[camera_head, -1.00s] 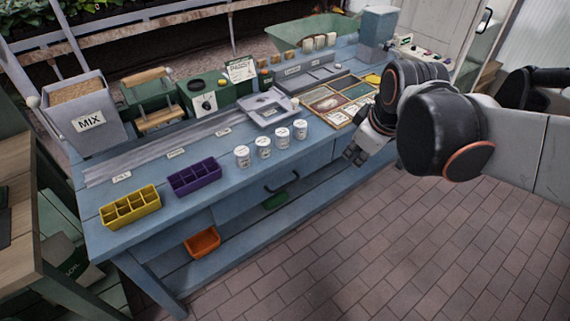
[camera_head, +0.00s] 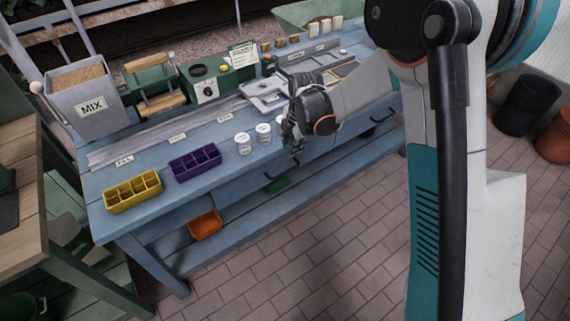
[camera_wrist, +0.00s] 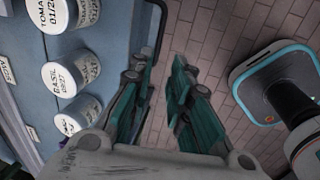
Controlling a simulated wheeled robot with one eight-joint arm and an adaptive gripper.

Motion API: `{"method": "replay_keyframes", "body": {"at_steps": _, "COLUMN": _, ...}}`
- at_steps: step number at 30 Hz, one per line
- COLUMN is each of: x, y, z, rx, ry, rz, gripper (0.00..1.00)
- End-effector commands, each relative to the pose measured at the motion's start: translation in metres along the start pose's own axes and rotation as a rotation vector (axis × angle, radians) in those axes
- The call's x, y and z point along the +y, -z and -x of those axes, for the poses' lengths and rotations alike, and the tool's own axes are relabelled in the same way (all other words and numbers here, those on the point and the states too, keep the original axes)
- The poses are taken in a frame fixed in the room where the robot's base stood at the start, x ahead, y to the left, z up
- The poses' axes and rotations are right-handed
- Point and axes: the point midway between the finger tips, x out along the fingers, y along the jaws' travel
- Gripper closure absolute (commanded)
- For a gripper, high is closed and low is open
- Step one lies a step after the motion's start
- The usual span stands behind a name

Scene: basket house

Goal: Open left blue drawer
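The left blue drawer (camera_head: 240,188) is in the front of the blue workbench and looks shut in the head view. Its dark curved handle (camera_head: 282,174) sits low on the drawer front. My gripper (camera_head: 296,152) points down at the bench's front edge, above and slightly right of that handle. In the wrist view, my gripper (camera_wrist: 162,68) has its two teal fingers apart, with only brick floor between them. A dark bar, apparently the handle (camera_wrist: 162,28), shows beyond the left finger. The fingers look clear of it.
White labelled jars (camera_head: 243,143) stand near the bench edge beside my gripper. A purple tray (camera_head: 195,162) and a yellow tray (camera_head: 132,192) stand farther left. An orange bin (camera_head: 204,224) is on the lower shelf. The brick floor (camera_head: 310,250) in front is clear.

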Motion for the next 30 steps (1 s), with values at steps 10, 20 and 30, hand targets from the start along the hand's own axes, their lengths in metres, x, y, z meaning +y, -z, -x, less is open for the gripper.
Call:
{"method": "replay_keyframes", "body": {"at_steps": 10, "x": 0.001, "y": 0.002, "z": -0.037, "rx": 0.005, "ry": 0.007, "rz": 0.038, "gripper": 0.82}}
{"method": "replay_keyframes", "body": {"at_steps": 20, "x": 0.001, "y": 0.003, "z": -0.102, "rx": 0.004, "ry": 0.006, "rz": 0.036, "gripper": 0.82}}
{"method": "replay_keyframes", "body": {"at_steps": 30, "x": 0.001, "y": 0.003, "z": -0.143, "rx": 0.004, "ry": 0.006, "rz": 0.035, "gripper": 0.82}}
